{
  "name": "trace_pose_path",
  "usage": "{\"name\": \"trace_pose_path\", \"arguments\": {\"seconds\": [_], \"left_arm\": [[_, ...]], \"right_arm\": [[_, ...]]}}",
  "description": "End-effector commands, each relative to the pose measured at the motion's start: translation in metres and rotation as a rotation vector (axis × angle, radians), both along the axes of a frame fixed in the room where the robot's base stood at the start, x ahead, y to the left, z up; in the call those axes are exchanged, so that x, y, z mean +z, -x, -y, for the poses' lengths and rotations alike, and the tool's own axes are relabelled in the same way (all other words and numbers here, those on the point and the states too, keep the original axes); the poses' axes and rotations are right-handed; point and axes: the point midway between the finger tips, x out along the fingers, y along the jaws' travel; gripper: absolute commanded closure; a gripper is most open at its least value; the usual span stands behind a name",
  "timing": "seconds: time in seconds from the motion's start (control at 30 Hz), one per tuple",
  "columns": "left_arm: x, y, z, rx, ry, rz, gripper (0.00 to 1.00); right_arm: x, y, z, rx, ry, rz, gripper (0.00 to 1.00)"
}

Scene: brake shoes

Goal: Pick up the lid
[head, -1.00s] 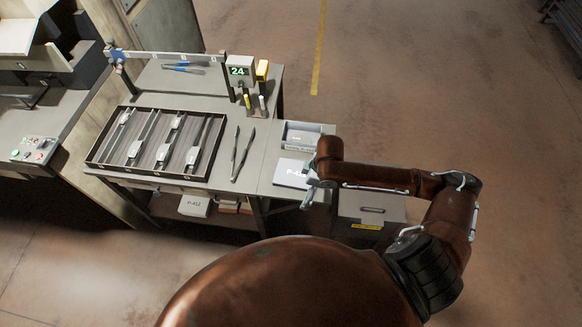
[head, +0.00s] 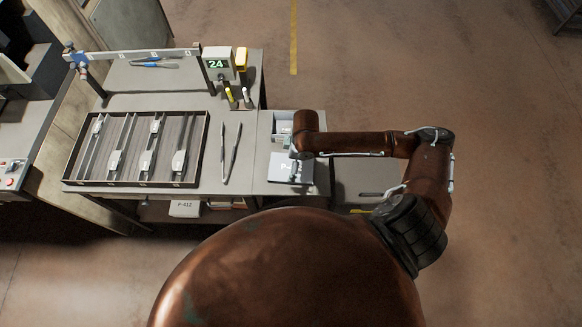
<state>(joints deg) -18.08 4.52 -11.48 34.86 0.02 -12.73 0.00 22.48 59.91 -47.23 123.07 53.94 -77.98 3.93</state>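A flat pale lid (head: 280,170) with dark "P-" lettering lies on the right end of the workbench, partly covered by my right arm. An open grey box (head: 282,128) stands just behind it, also partly hidden by my arm. My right gripper (head: 292,174) is over the lid, pointing down. It is small and seen from above, so I cannot tell whether its fingers are open or touch the lid. My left gripper is not in view.
Further left is a divided tray (head: 66,172) with several metal parts. A grey bin (head: 362,177) stands right of the bench.

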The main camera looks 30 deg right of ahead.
Motion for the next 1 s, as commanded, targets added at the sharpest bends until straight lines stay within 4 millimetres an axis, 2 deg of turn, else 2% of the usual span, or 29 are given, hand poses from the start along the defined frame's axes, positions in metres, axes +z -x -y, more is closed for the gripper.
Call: {"name": "trace_pose_path", "arguments": {"seconds": [0.03,0.13,0.37,0.73,1.0], "left_arm": [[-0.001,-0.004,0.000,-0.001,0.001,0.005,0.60],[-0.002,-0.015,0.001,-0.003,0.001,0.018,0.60],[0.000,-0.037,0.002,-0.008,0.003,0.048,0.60],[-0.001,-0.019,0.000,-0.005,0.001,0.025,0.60],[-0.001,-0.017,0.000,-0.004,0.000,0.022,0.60]], "right_arm": [[-0.010,0.000,-0.001,-0.002,0.000,-0.003,0.00],[-0.021,-0.001,-0.002,-0.001,0.001,-0.001,0.00],[-0.023,-0.001,-0.001,-0.001,0.001,0.000,0.00],[-0.023,0.000,-0.001,-0.002,0.001,0.000,0.25],[-0.022,0.000,-0.001,-0.003,0.001,0.000,0.26]]}}
